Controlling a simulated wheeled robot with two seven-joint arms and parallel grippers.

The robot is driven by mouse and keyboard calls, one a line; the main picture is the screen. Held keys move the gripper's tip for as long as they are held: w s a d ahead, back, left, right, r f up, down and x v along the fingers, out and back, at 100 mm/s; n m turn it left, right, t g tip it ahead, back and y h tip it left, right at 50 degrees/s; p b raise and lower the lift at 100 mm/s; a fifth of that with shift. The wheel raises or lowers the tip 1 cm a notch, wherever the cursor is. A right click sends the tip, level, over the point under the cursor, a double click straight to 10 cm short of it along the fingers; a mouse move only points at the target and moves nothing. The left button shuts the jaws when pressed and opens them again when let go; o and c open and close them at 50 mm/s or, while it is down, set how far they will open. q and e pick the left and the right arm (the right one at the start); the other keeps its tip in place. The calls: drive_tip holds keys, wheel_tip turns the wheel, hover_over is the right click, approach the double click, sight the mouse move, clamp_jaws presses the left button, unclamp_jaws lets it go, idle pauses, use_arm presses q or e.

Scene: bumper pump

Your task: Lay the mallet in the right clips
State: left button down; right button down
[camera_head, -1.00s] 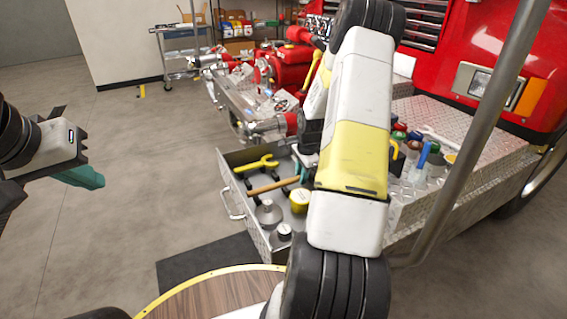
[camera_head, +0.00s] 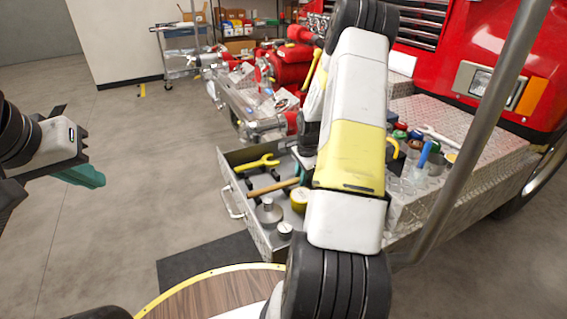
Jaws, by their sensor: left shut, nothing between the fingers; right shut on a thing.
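The mallet's wooden handle (camera_head: 272,188) lies slanted low in the open metal drawer (camera_head: 262,238). Its right end runs to the teal fingertips of my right gripper (camera_head: 301,170), which is shut on the mallet. My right arm covers much of that gripper and the drawer's right side, so the mallet's head is hidden. Dark clip-like holders (camera_head: 249,184) show near the handle's left part; I cannot tell if the handle is seated in them. My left gripper (camera_head: 92,178) is shut and empty, out over the floor at left, far from the drawer.
A yellow wrench (camera_head: 258,164) lies at the drawer's back. A grey round-based part (camera_head: 268,212), a small can (camera_head: 285,229) and a yellow can (camera_head: 299,200) stand in the drawer's front. Bottles and tools crowd the diamond-plate bumper (camera_head: 480,150). The floor at left is clear.

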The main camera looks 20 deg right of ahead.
drive_tip(key=c, duration=1.2)
unclamp_jaws()
drive_tip(key=shift+o, duration=1.3)
drive_tip(key=shift+f, duration=0.1)
wheel_tip(320, 180, up, 10)
